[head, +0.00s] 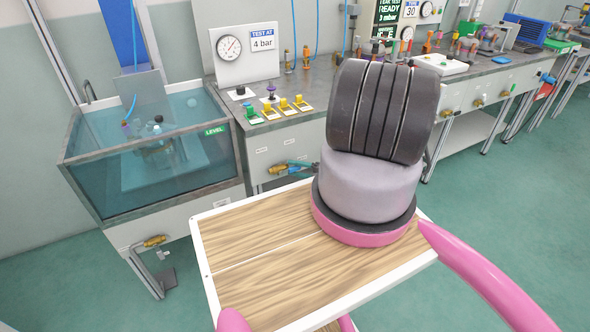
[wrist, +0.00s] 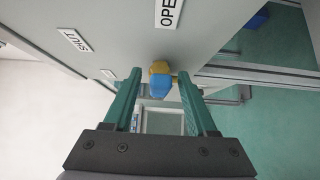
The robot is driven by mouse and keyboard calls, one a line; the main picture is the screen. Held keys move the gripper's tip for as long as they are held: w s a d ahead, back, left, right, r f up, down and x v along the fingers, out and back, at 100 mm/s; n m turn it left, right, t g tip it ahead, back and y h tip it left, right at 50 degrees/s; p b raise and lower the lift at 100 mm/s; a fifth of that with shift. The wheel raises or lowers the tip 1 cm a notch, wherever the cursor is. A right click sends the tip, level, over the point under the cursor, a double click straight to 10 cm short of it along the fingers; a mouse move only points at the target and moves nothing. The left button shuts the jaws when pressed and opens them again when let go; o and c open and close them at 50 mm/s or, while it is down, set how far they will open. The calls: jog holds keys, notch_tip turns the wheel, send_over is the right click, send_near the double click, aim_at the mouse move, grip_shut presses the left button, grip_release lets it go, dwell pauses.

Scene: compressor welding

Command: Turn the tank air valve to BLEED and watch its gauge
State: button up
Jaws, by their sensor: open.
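A brass valve with a blue handle (wrist: 160,82) is between my gripper's two teal fingers in the wrist view. My gripper (wrist: 160,76) is open around the handle; I cannot tell whether either finger touches it. Labels reading OPEN (wrist: 169,12) and SHUT (wrist: 73,40) are on the panel by this valve. In the head view the valve (head: 277,169) is on the front of the bench, with the gripper mostly hidden behind my arm. A round gauge (head: 229,47) stands above that bench beside a "TEST AT 4 bar" sign (head: 262,39). No BLEED label is legible.
A glass-walled water tank (head: 205,215) stands left of the bench, with another brass valve (head: 154,241) below it. Green and yellow levers (head: 284,105) line the bench top. Another bench (head: 490,75) runs right. Green floor (head: 510,190) is clear at the right.

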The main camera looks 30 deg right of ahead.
grip_shut()
dwell(1.4)
